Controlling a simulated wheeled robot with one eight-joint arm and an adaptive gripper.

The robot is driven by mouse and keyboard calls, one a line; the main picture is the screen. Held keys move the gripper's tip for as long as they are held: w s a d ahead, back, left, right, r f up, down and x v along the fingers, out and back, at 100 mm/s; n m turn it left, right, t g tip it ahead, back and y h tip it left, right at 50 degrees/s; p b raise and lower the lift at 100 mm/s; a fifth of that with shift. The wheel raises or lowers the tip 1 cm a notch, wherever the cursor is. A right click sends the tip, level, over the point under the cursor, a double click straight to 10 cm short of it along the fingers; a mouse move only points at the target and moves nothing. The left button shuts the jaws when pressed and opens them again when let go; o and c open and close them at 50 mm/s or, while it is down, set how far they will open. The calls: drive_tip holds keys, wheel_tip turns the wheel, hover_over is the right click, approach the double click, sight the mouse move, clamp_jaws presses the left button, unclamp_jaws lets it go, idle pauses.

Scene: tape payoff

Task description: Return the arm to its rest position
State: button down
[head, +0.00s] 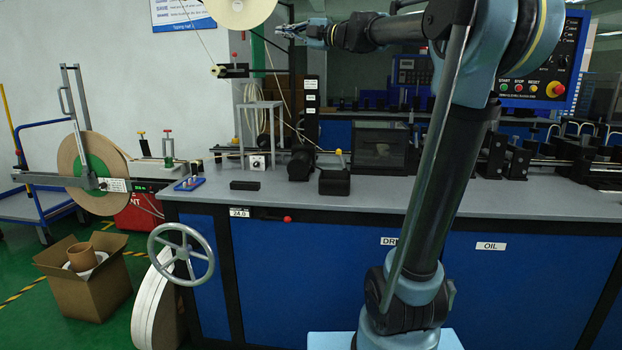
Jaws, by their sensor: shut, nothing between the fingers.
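My arm rises from its light blue base at the lower right, bends near the top right and reaches left across the top of the head view. My gripper (285,31) is at the left end of the arm, high above the grey bench (380,200). It points left, beside the lower edge of the cream reel (240,10) and apart from the bench top. It is small in the picture and looks shut, with nothing held.
A large tape reel (70,165) with a green hub stands at left. A handwheel (181,255) juts from the bench front. A cardboard box (88,285) sits on the floor. The control panel (545,60) is close behind my arm. Black machine blocks line the bench.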

drive_tip(key=w+d+f+m+t+h, duration=0.1)
drive_tip(key=d+f+m+t+h, duration=0.45)
drive_tip(key=d+m, duration=0.3)
drive_tip(key=w+d+f+m+t+h, duration=0.2)
drive_tip(key=d+f+m+t+h, duration=0.25)
drive_tip(key=d+m+h, duration=0.35)
drive_tip(key=s+d+f+m+g+h, duration=0.2)
drive_tip(key=s+d+f+m+h, duration=0.1)
drive_tip(key=d+f, duration=0.4)
drive_tip(key=s+d+f+m+g+h, duration=0.1)
drive_tip(key=s+d+f+m+h, duration=0.3)
drive_tip(key=f, duration=0.4)
drive_tip(key=s+d+f+m+g, duration=0.2)
drive_tip(key=s+f+g, duration=0.2)
drive_tip(key=s+f, duration=0.5)
drive_tip(key=s+d+f+m+g, duration=0.25)
drive_tip(key=s+f, duration=0.25)
drive_tip(key=f, duration=0.7)
drive_tip(key=s+a+f+g+y, duration=0.1)
drive_tip(key=s+a+f+g, duration=0.1)
drive_tip(key=s+f, duration=0.6)
drive_tip(key=s+a+f+m+g+y, duration=0.1)
drive_tip(key=s+a+f+g+y, duration=0.1)
drive_tip(key=s+f+g, duration=0.3)
drive_tip(key=s+a+f, duration=0.1)
drive_tip(key=s+f, duration=0.2)
drive_tip(key=s, duration=0.1)
drive_tip(key=shift+s, duration=0.2)
drive_tip(key=shift+a, duration=0.15)
